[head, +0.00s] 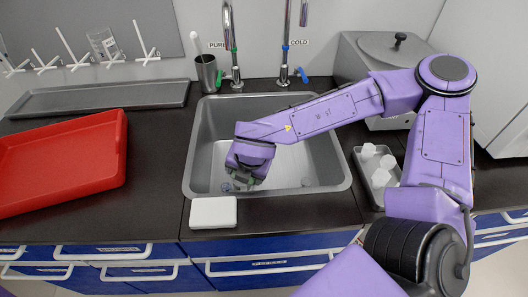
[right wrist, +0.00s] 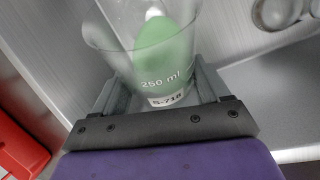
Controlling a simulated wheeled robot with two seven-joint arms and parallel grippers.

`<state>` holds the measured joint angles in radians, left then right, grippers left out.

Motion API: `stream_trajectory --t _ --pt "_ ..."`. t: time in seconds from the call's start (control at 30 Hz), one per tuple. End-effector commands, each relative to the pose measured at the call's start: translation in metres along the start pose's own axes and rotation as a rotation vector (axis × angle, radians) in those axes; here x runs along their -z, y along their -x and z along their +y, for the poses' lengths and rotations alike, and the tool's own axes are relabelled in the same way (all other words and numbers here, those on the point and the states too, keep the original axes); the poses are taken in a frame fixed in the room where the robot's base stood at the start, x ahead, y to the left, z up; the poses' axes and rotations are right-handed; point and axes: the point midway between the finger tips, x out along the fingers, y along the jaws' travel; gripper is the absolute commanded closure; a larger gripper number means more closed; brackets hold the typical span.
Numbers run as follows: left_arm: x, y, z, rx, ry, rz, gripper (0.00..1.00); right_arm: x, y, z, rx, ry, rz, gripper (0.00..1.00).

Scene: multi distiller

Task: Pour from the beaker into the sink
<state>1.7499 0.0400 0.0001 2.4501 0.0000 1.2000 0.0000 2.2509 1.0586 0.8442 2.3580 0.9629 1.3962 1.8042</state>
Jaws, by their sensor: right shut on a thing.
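My right gripper (head: 245,182) reaches down into the steel sink (head: 327,165), near its left front corner. It is shut on a clear beaker (right wrist: 125,72) marked 250 ml and S-718. In the right wrist view, my right gripper (right wrist: 157,95) has a finger on each side of the beaker. A green patch shows in or behind the glass; whether it is liquid I cannot tell. In the head view the beaker is mostly hidden by the gripper. My left gripper is not in view.
Two taps, green-marked (head: 236,75) and blue-marked (head: 284,75), stand behind the sink. A white block (head: 213,212) lies at its front edge. A red tray (head: 118,130) is left, a small metal tray (head: 366,185) right. A grey lidded machine (head: 350,60) stands behind my arm.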

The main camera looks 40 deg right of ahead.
Motion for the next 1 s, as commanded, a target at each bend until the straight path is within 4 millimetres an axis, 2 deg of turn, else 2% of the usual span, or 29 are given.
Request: stream_trajectory --t 1.0 --pt "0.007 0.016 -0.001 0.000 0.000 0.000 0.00 -0.004 -0.003 -0.002 -0.032 -0.078 0.251 0.61"
